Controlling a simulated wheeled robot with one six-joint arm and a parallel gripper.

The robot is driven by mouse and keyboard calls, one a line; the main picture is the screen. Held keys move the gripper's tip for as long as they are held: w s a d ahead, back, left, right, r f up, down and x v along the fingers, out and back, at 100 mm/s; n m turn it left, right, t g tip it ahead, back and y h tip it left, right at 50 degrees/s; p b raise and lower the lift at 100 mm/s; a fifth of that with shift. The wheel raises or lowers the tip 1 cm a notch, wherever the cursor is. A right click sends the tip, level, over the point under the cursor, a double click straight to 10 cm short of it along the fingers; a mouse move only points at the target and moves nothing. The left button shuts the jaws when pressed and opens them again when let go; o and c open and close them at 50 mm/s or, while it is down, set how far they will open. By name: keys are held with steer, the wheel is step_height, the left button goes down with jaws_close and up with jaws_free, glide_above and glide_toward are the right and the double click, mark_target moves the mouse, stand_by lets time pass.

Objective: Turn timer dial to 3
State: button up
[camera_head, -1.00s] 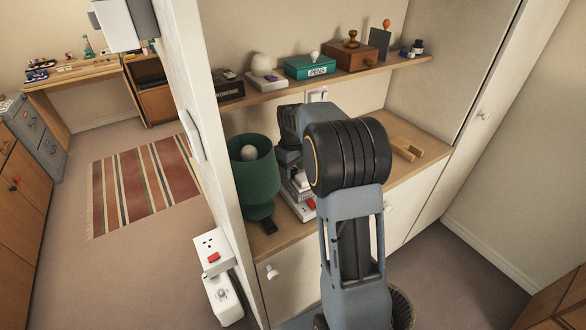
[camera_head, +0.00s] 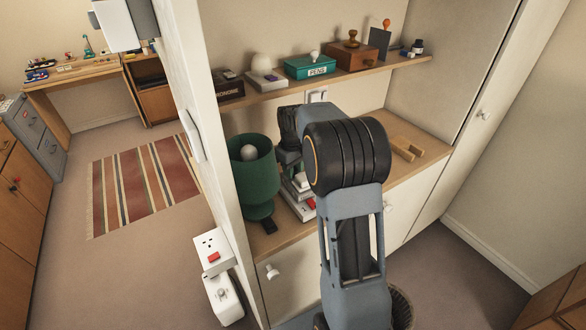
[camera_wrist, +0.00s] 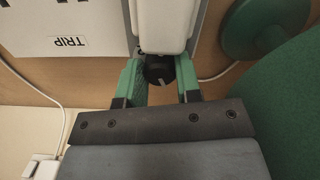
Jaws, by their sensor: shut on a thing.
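In the wrist view, the timer's black round dial (camera_wrist: 160,70) has a pale pointer mark on its face. It sits at the end of a white timer body (camera_wrist: 163,25). My gripper (camera_wrist: 161,82) has its green fingers on either side of the dial and is shut on it. The dial's numbers cannot be read. In the head view, my arm hides the gripper tips and the dial.
A green lamp (camera_head: 254,180) stands close to my wrist on the wooden counter. White switched devices (camera_head: 305,206) lie beside it. A shelf above holds a teal pens box (camera_head: 309,66). A wooden stand (camera_head: 404,149) is at right.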

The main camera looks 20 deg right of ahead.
steer(key=m, duration=0.4)
steer(key=shift+m, duration=0.3)
steer(key=o, duration=0.9)
steer(key=shift+o, duration=0.2)
step_height(320, 180, up, 14)
steer(key=shift+a, duration=0.15)
steer(key=shift+f, duration=0.1)
